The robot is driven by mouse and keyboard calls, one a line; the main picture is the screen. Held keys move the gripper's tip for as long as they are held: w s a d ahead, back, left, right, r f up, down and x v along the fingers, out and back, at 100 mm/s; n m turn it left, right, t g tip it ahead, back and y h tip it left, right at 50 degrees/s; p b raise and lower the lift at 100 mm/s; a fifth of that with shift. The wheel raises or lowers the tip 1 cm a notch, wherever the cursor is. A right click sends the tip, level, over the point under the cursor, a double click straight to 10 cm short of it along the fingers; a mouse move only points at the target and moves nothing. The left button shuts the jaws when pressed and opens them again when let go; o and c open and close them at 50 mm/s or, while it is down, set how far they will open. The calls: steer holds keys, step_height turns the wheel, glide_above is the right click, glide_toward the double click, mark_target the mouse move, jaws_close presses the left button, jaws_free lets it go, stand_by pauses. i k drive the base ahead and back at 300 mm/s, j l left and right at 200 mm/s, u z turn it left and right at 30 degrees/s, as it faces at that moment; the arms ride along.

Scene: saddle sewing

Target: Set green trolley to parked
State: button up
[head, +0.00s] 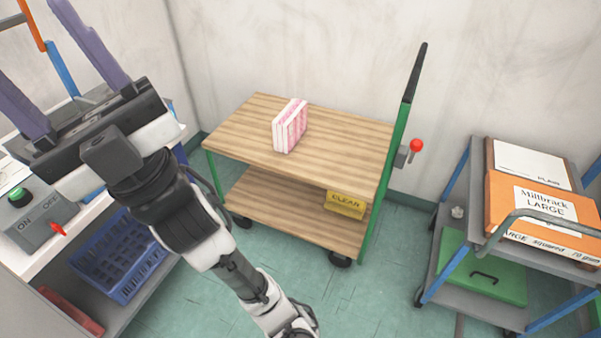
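The green trolley (341,133) stands against the back wall, with two wooden decks, green posts and dark castors. Its green post at the right carries a black handle (416,72) that slants up. A red knob (416,145) sits on a grey bracket (402,157) beside this post. My gripper (28,42) is at the upper left, well apart from the trolley. Its two purple fingers are spread with a gap between them, and their tips reach the frame edge. No held object shows between them.
A pink and white block (290,127) stands on the top deck, and a yellow sign (345,204) on the lower deck. A blue-framed cart (451,202) with boxes is at right. A bench with a switch box (40,222) and blue crate (118,258) is at left.

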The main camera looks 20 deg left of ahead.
mark_target(351, 155)
steer(key=i+l, duration=0.9)
steer(key=i, duration=0.25)
steer(key=j+u, duration=0.05)
